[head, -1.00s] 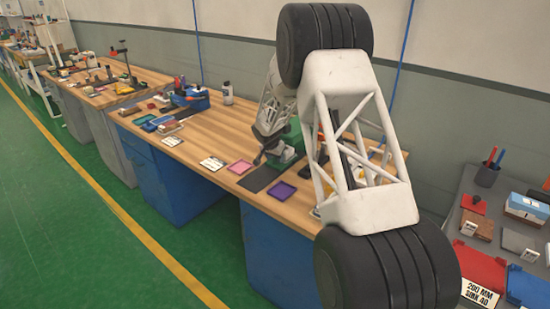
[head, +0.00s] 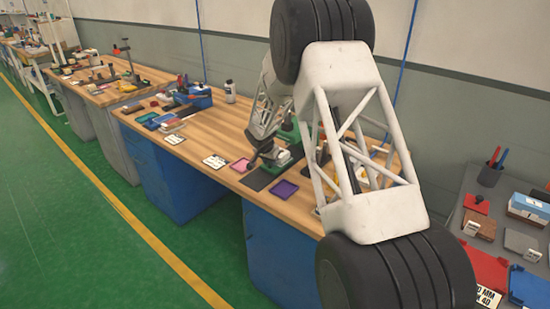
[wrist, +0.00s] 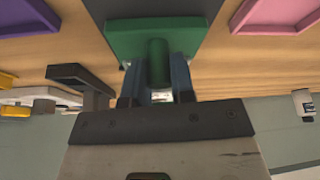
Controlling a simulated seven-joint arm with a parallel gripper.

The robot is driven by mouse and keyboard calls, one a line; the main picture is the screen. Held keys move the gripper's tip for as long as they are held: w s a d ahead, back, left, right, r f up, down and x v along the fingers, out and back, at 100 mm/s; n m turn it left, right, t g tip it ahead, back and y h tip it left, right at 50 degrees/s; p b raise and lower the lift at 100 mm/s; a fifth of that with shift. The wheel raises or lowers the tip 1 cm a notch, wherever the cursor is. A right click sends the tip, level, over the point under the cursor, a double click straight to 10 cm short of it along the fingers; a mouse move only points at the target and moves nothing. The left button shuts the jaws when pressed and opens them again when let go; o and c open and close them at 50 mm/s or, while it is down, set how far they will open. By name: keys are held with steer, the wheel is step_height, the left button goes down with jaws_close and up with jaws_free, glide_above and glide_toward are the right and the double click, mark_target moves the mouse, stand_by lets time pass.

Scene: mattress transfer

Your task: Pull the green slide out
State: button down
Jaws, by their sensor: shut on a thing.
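The green slide (wrist: 205,38) shows in the wrist view as a flat green plate with a round green handle (wrist: 158,58). My gripper (wrist: 158,84) is shut on this handle, with one blue finger on each side. In the head view the green slide (head: 287,160) is small, on the table beside my gripper (head: 268,156). More green (head: 288,131) shows behind it, partly hidden by my arm. I cannot tell how far the slide stands out of its housing.
A dark grey mat (head: 258,180) lies in front of the slide, between a pink tray (head: 240,165) and a purple tray (head: 285,190). White cards (head: 215,161) lie to the left. The wooden table's (head: 190,147) front edge is close.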

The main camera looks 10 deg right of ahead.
steer(key=s+a, duration=0.6)
steer(key=shift+s+a, duration=0.15)
steer(key=c, duration=1)
jaws_free()
steer(key=shift+r, duration=0.1)
steer(key=shift+v, duration=3.8)
steer(key=shift+s, duration=0.1)
